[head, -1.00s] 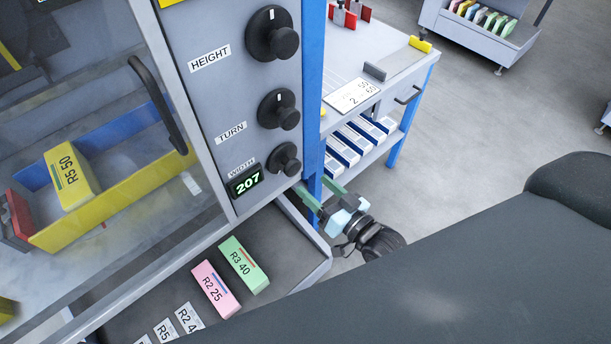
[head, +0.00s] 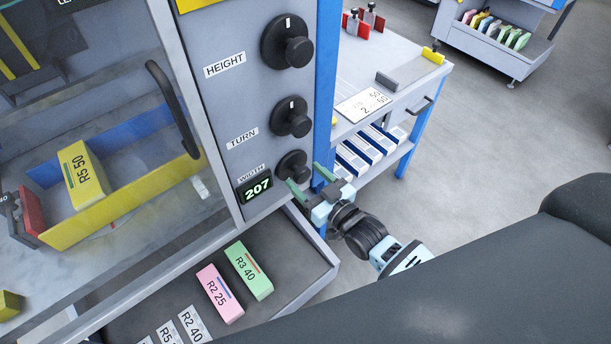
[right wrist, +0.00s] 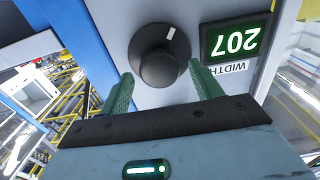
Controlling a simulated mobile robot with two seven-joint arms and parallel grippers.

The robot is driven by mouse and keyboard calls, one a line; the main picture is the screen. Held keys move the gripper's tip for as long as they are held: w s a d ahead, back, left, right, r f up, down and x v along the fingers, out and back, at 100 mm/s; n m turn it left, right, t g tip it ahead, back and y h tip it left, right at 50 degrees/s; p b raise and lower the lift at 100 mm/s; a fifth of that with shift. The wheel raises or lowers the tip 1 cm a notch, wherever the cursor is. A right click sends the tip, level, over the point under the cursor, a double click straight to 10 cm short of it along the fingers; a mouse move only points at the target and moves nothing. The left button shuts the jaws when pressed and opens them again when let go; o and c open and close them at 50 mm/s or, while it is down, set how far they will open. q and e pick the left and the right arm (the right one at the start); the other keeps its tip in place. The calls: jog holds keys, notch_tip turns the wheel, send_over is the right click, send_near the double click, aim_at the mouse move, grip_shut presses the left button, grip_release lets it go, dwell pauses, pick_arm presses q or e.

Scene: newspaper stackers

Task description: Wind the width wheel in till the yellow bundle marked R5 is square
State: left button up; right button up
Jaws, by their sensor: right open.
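The black width wheel (head: 292,166) is the lowest of three knobs on the machine's grey panel. Its display (head: 255,189) reads 207. My right gripper (head: 309,182) is open just in front of the wheel, its green fingers pointing at it. In the right wrist view the wheel (right wrist: 158,62) lies ahead, between the two finger lines (right wrist: 162,90), with no grip on it. The yellow bundle marked R5 50 (head: 82,175) lies behind the clear door, tilted, between a blue wall and a yellow wall (head: 135,205). My left gripper is not in view.
The height knob (head: 288,42) and turn knob (head: 291,117) sit above the wheel. Below, a tray (head: 318,262) holds a green R3 40 bundle (head: 248,270) and a pink R2 25 bundle (head: 220,293). A blue-legged side table (head: 405,85) stands close on the right.

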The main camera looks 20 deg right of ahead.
jog(key=shift+w+a, duration=0.2)
jog(key=shift+w, duration=0.25)
jog(key=c, duration=0.9)
jog(key=shift+m, duration=0.5)
jog(key=shift+c, duration=0.2)
jog(key=o, duration=0.9)
jog(key=shift+o, duration=0.2)
jog(key=v, duration=0.8)
jog(key=shift+o, duration=0.2)
